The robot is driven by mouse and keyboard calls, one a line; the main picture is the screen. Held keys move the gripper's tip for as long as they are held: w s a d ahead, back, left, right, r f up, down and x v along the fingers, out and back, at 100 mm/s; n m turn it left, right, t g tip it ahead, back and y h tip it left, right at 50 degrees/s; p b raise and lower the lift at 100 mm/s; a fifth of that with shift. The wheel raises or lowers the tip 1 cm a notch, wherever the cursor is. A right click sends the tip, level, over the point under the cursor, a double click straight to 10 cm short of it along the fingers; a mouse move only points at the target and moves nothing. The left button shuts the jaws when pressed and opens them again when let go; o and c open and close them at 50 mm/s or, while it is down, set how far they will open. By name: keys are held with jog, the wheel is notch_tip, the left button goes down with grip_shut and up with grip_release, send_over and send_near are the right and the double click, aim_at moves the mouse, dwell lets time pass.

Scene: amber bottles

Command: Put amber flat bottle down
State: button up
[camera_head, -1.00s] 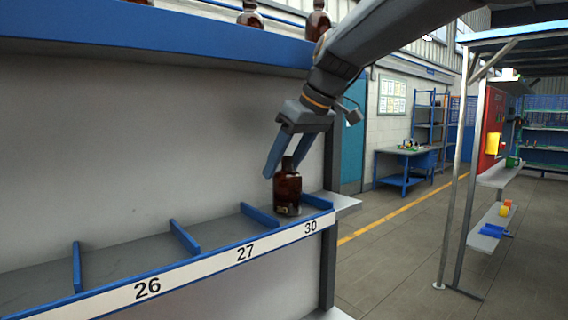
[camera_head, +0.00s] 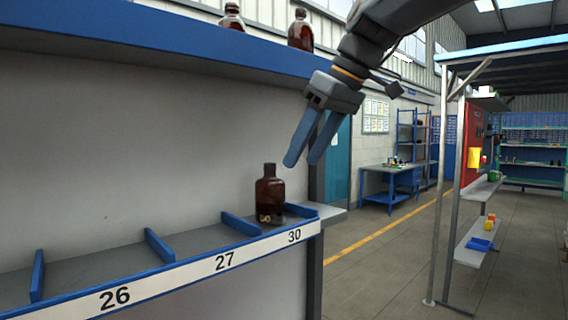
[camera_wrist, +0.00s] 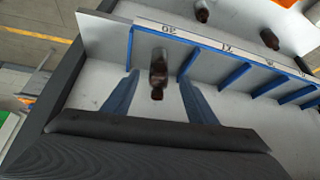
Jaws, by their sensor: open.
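The amber flat bottle (camera_head: 269,196) stands upright on the lower shelf (camera_head: 190,247), in the compartment labelled 30 at the right end. My gripper (camera_head: 302,160) is open and empty, above and to the right of the bottle and apart from it. In the wrist view the bottle (camera_wrist: 158,74) shows between and beyond the two spread blue fingers (camera_wrist: 158,98), with nothing held.
Blue dividers (camera_head: 240,223) split the lower shelf; compartments 26 and 27 look empty. A blue-edged upper shelf (camera_head: 160,40) carries two amber bottles (camera_head: 301,31). A blue table (camera_head: 390,182) stands behind, with open floor (camera_head: 385,262) at the right.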

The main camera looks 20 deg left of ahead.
jog(key=shift+s+d+b, duration=0.15)
jog(key=shift+s+d, duration=0.05)
jog(key=shift+d, duration=0.5)
jog(key=shift+s+d+b, duration=0.2)
jog(key=shift+s+d, duration=0.05)
jog(key=shift+d, duration=0.45)
jog(key=shift+s+d+b, duration=0.15)
jog(key=shift+s+d, duration=0.05)
jog(key=shift+d, duration=0.5)
jog(key=w+d+f+m+h, duration=0.1)
jog(key=d+f+m, duration=0.2)
jog(key=d+f, duration=0.4)
jog(key=w+d+f+m+h, duration=0.15)
jog(key=d+f, duration=0.25)
jog(key=f, duration=0.6)
jog(key=d+f+m+h, duration=0.1)
jog(key=d+f+m, duration=0.3)
jog(key=d+f, duration=0.3)
jog(key=s+d+f+m+h, duration=0.1)
jog(key=s+d+f+m, duration=0.1)
jog(key=s+d+f, duration=0.4)
jog(key=s+d+f+m+g+h, duration=0.1)
jog(key=s+d+f+m, duration=0.2)
jog(key=s+d+f, duration=0.4)
notch_tip(320, 180, down, 8)
jog(key=shift+s+r+m, duration=0.15)
jog(key=shift+s+m, duration=0.2)
jog(key=shift+s, duration=0.5)
jog(key=shift+d+h, duration=0.1)
jog(key=shift+h, duration=0.15)
